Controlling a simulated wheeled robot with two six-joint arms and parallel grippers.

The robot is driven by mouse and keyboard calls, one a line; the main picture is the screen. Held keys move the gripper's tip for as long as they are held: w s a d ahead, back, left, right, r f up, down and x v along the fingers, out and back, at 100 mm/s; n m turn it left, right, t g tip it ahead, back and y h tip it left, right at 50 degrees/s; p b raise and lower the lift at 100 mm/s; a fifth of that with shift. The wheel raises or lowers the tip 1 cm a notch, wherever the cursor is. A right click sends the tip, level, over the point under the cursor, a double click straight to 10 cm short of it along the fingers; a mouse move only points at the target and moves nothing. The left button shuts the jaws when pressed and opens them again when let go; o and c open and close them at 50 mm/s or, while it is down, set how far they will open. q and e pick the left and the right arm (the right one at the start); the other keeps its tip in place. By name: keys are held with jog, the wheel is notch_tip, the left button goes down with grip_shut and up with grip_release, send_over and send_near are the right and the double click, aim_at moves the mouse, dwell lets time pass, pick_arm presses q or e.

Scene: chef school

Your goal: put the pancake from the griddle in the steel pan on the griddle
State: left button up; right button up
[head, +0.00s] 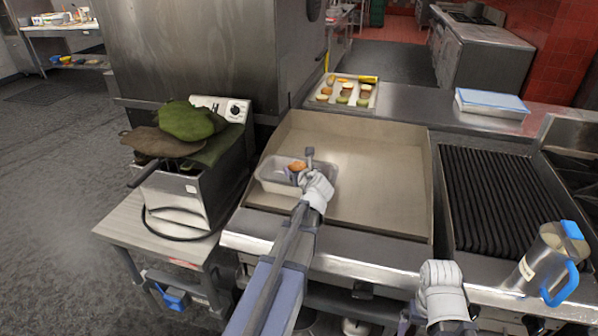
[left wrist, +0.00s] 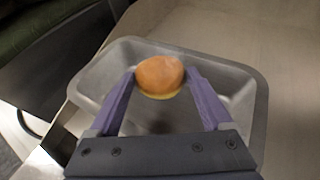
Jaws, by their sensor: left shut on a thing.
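The pancake (left wrist: 160,75), a thick round golden-brown piece with a paler edge, is between the fingertips of my left gripper (left wrist: 163,84). The gripper is shut on it. In the head view the pancake (head: 297,166) shows just past my left gripper (head: 296,174). The steel pan (head: 264,184) sits at the left side of the griddle (head: 375,180). In the left wrist view the pancake is over the pan (left wrist: 240,130); I cannot tell whether it touches the pan floor. My right gripper (head: 440,285) is at the griddle's front right, its fingers not clearly visible.
A tray (head: 341,91) of food pieces stands behind the griddle. A fryer (head: 190,185) with green and brown cloth-like items is left. A ribbed grill (head: 495,195) and a steel jug with blue handle (head: 545,258) are right. The griddle's middle is clear.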

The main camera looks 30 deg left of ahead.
pick_arm(q)
jog(key=shift+f+b, duration=0.45)
jog(key=shift+f, duration=0.2)
jog(key=o, duration=1.1)
jog(key=shift+r, duration=0.1)
jog(key=shift+o, duration=0.2)
jog(key=shift+r, duration=0.2)
jog(key=shift+s+d+r+p, duration=0.2)
jog(key=shift+r+p, duration=0.2)
jog(key=shift+p, duration=0.15)
jog(key=shift+s+d+r+p, duration=0.1)
jog(key=shift+s+r+p, duration=0.1)
jog(key=shift+r+p, duration=0.25)
jog(key=p+v, duration=0.4)
jog(key=v, duration=0.6)
jog(key=shift+s+d, duration=0.3)
jog(key=shift+d, duration=0.05)
jog(key=shift+f, duration=0.15)
